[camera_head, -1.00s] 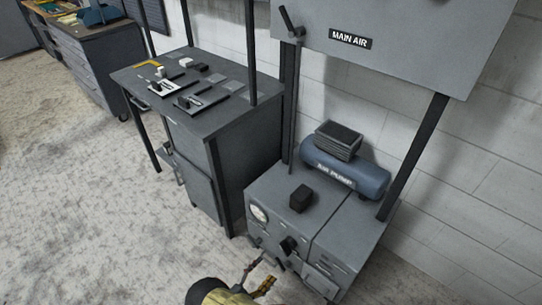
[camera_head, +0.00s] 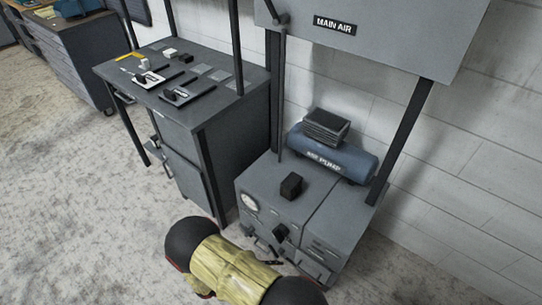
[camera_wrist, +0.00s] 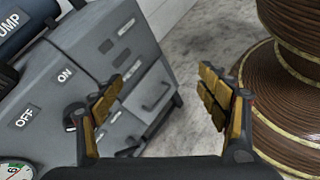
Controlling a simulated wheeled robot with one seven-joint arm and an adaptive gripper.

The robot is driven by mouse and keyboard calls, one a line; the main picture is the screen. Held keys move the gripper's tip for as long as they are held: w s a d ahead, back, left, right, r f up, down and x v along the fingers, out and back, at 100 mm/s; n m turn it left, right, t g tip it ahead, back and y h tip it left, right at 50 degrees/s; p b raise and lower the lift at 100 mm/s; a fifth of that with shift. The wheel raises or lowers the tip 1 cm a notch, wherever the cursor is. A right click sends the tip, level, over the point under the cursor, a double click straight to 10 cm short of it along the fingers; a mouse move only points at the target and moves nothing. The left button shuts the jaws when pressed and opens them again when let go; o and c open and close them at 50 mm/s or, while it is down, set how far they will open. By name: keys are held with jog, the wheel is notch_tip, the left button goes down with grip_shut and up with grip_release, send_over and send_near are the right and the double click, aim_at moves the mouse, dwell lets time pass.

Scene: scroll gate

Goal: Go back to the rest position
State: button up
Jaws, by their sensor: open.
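My gripper (camera_wrist: 160,100) is open and empty in the wrist view, its two yellow-padded fingers spread apart. Beyond it stands the grey pump cabinet (camera_wrist: 125,50), with ON and OFF labels and a dark knob (camera_wrist: 75,115) beside the left finger. I cannot tell whether the finger touches the knob. In the head view the cabinet (camera_head: 335,225) stands under the MAIN AIR panel (camera_head: 375,35), and its dark knob (camera_head: 280,232) shows on the front. My yellow and black arm (camera_head: 225,265) is at the bottom and hides most of my gripper there.
A blue pump tank (camera_head: 335,155) sits on the cabinet. A dark workbench (camera_head: 225,105) with small parts on top stands to its left. Brown ribbed reels (camera_wrist: 290,90) stand close on the right in the wrist view. Floor (camera_head: 90,220) is clear at the left.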

jog(key=s+d+r+m+g+y+p, duration=0.15)
jog(key=r+m+y, duration=0.35)
jog(key=r, duration=1.2)
jog(key=s+d+r+m+g+y+p, duration=0.1)
jog(key=d+r+m+g+y, duration=0.25)
jog(key=r, duration=1.25)
jog(key=s+d+r+m+t+y+p, duration=0.2)
jog(key=d+r+m+t, duration=0.1)
jog(key=r, duration=0.9)
jog(key=s+d+r+m+t+y+p, duration=0.2)
jog(key=d+r+m+t, duration=0.2)
jog(key=d+r, duration=0.4)
notch_tip(320, 180, up, 5)
jog(key=shift+s+d+f+m+t, duration=0.1)
jog(key=shift+s+d+m+t, duration=0.05)
jog(key=shift+s+m+t, duration=0.2)
jog(key=shift+y, duration=0.25)
